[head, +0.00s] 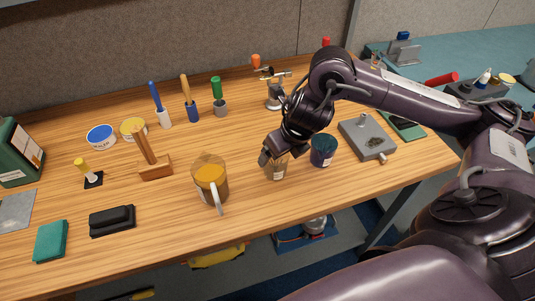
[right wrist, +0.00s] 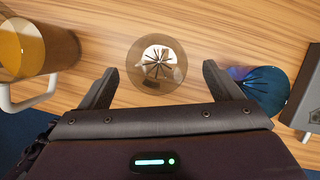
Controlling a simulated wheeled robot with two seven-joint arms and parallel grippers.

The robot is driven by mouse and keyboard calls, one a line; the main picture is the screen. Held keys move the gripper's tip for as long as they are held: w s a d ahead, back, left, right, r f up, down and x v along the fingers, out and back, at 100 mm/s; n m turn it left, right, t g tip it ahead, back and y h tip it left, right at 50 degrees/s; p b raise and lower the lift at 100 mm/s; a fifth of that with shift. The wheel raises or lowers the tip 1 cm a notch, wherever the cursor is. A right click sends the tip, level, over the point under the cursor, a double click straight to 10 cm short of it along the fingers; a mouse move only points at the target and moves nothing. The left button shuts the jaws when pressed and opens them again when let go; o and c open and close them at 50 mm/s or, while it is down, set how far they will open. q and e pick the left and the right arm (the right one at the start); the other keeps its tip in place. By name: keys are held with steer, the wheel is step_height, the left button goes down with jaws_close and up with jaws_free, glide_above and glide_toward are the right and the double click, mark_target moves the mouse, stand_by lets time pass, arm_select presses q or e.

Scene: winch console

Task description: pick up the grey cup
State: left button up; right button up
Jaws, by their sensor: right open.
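A small see-through, grey-brown cup (head: 277,172) with a pale label stands upright on the wooden bench, partly hidden by my right gripper (head: 272,156). In the right wrist view the cup (right wrist: 156,48) is seen from above, round, with a pale star-like pattern inside. My right gripper (right wrist: 158,80) is open, with one finger to each side of the cup's near part; I see no finger closed on it. Whether the fingers are low enough to be level with the cup's wall I cannot tell. My left gripper is not in view.
A dark blue cup (head: 322,152) stands close on the right, near the right finger. An amber-filled mug (head: 210,186) with a white handle stands on the left. A grey metal box (head: 367,137) lies farther right. The bench front between mug and cup is clear.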

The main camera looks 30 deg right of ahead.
steer(key=x, duration=0.2)
steer(key=p+x, duration=0.1)
steer(key=shift+s+a+f, duration=0.15)
steer(key=shift+s+f, duration=0.05)
steer(key=shift+f, duration=0.25)
steer(key=x, duration=0.2)
steer(key=shift+w+f, duration=0.15)
steer(key=shift+f, duration=0.15)
steer(key=shift+w+f, duration=0.2)
steer(key=shift+f, duration=0.15)
steer(key=c, duration=1)
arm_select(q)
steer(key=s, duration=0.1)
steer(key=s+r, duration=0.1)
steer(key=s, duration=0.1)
arm_select(e)
steer(key=shift+r, duration=0.1)
steer(key=shift+c, duration=0.4)
steer(key=shift+r, duration=0.1)
